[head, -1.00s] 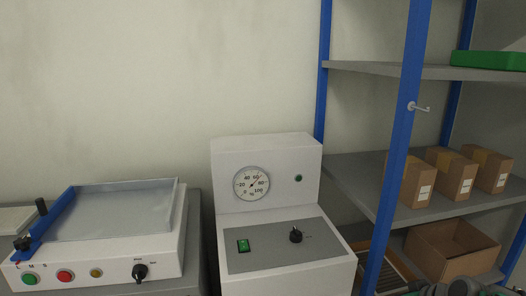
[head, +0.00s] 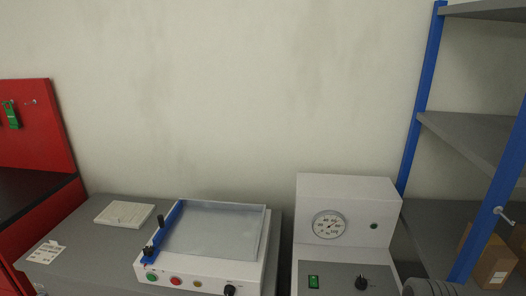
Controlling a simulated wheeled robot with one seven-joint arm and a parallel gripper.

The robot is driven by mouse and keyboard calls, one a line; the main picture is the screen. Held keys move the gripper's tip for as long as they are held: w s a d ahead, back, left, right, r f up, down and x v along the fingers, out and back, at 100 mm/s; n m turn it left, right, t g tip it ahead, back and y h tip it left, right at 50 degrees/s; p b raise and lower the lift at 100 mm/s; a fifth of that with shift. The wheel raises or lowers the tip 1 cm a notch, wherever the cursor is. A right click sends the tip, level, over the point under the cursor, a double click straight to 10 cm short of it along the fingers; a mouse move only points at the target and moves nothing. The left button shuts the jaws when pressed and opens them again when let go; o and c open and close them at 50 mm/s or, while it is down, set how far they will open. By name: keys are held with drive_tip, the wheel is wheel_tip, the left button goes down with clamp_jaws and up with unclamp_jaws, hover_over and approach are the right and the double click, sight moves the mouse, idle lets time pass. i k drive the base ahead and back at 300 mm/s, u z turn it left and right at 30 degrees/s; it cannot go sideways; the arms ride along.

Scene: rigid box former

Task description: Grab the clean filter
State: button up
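I cannot pick out a clean filter for certain. A flat white rectangular piece (head: 124,213) lies on the grey bench top at the left, behind a small white printed card (head: 46,252); I cannot tell what it is. My gripper is not in view. A dark grey rounded part at the bottom right edge looks like part of my arm.
A white machine with a shallow clear-covered tray and blue bar (head: 205,268) stands on the grey bench (head: 85,268). A white gauge unit (head: 347,240) stands right of it. A blue-posted shelf (head: 420,95) with cardboard boxes (head: 488,262) is at right, a red cabinet (head: 35,135) at left.

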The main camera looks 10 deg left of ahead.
sight(119, 213)
drive_tip(key=u, duration=2.5)
drive_tip(key=i, duration=0.75)
drive_tip(key=u, duration=0.85)
drive_tip(key=i, duration=0.85)
drive_tip(key=z, duration=0.6)
drive_tip(key=i, duration=1)
drive_tip(key=z, duration=0.8)
